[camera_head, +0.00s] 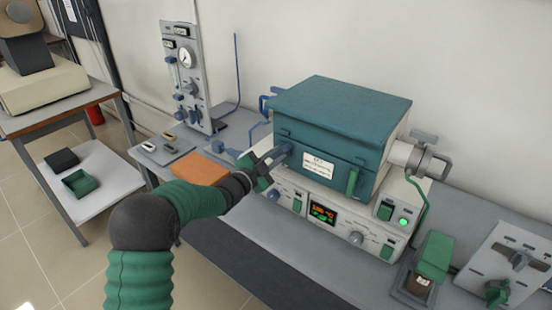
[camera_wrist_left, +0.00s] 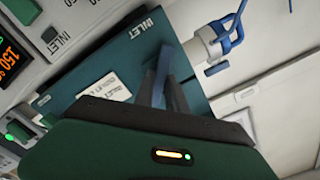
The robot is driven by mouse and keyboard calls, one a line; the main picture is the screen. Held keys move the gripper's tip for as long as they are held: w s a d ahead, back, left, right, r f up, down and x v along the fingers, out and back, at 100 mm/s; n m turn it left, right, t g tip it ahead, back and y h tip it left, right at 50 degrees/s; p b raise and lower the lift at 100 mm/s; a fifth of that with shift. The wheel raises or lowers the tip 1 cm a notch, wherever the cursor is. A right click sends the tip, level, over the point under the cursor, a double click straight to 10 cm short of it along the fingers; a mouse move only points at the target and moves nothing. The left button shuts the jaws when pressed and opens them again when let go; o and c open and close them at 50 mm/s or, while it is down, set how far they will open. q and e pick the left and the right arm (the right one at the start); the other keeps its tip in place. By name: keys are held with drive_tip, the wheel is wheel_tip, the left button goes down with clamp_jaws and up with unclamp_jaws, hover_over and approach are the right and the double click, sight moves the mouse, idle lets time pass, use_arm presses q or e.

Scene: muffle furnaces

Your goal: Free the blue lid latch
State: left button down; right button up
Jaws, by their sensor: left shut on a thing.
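The muffle furnace (camera_head: 325,150) is a teal box with a hinged-looking teal lid (camera_head: 340,103) on top, which sits closed. The blue latch (camera_head: 287,147) is at the left end of the furnace's front face. My left gripper (camera_head: 280,156) reaches it from the front left and is shut on it. In the left wrist view, the blue latch (camera_wrist_left: 163,62) stands up between the dark fingers of the gripper (camera_wrist_left: 166,92), which hide its lower part. A green handle (camera_head: 352,181) is on the right of the same face. My right gripper is not in view.
Below the furnace is a white control panel with a lit display (camera_head: 322,212). A gauge panel (camera_head: 188,75) stands behind left. An orange cloth (camera_head: 201,168) lies on the bench. A green-topped device (camera_head: 434,255) and a grey valve panel (camera_head: 515,262) are at right.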

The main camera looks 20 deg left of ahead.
use_arm(q)
drive_tip(key=shift+d+f+m+b, duration=0.1)
drive_tip(key=shift+f+m+b, duration=0.05)
drive_tip(key=shift+m+b, duration=1.5)
drive_tip(key=shift+f+m+b, duration=0.2)
drive_tip(key=shift+m+b, duration=1.2)
drive_tip(key=shift+b, duration=0.45)
drive_tip(key=shift+d+f+m+b, duration=0.1)
drive_tip(key=shift+f+m+b, duration=0.05)
drive_tip(key=shift+m+b, duration=1.5)
drive_tip(key=c, duration=1.6)
unclamp_jaws()
drive_tip(key=shift+o, duration=1.2)
drive_tip(key=shift+r, duration=0.15)
drive_tip(key=shift+s+a+r, duration=0.1)
drive_tip(key=shift+s, duration=0.05)
drive_tip(key=p+v, duration=0.1)
drive_tip(key=v, duration=1.5)
drive_tip(key=shift+s, duration=0.25)
